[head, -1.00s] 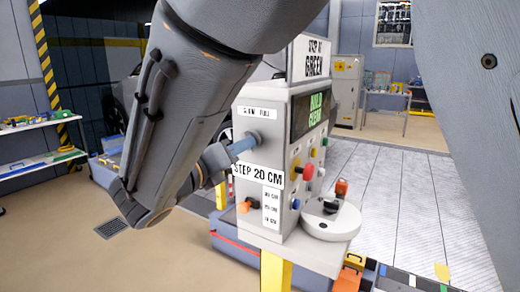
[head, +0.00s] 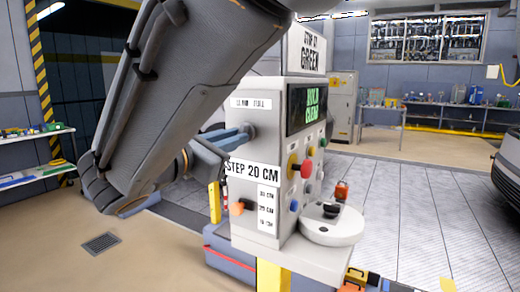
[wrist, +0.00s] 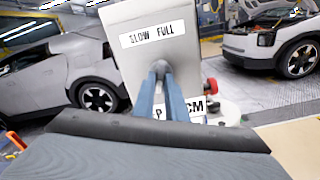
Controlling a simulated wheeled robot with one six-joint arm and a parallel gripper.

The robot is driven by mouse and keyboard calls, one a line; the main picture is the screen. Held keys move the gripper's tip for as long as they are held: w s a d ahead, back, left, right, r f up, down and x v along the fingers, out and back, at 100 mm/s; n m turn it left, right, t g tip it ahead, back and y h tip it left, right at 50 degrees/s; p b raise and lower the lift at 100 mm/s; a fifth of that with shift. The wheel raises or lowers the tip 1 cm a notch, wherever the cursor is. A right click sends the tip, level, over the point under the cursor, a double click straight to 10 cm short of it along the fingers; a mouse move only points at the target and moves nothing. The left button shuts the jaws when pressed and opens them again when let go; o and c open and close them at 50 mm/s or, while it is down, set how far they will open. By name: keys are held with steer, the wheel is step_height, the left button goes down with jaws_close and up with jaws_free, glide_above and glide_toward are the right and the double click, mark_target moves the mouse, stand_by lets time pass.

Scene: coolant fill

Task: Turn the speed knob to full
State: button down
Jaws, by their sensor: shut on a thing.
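The grey speed knob (head: 250,131) is on the side face of the white control box (head: 258,150), under a label (head: 254,103) reading SLOW and FULL. My gripper (head: 240,135) has its blue fingers shut on the knob, coming from the left. In the wrist view the fingers (wrist: 168,90) meet at the knob (wrist: 160,68), just below the label (wrist: 153,34). The fingers hide most of the knob, and I cannot tell which way it points. The screen (head: 311,108) on the front face shows green text, HOLD on its top line.
Red, yellow and blue controls (head: 300,168) fill the front face. A round white shelf (head: 332,225) juts out there. Cars (wrist: 285,40) stand behind. Floor is free at lower left.

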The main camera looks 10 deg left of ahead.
steer(key=m+b, duration=0.4)
steer(key=shift+f+m, duration=0.1)
steer(key=shift+m, duration=0.2)
steer(key=shift+a, duration=0.1)
stand_by(0.4)
steer(key=c, duration=1.8)
jaws_free()
steer(key=b+v, duration=0.1)
steer(key=v, duration=0.6)
steer(key=shift+s, duration=0.4)
steer(key=shift+a, duration=0.15)
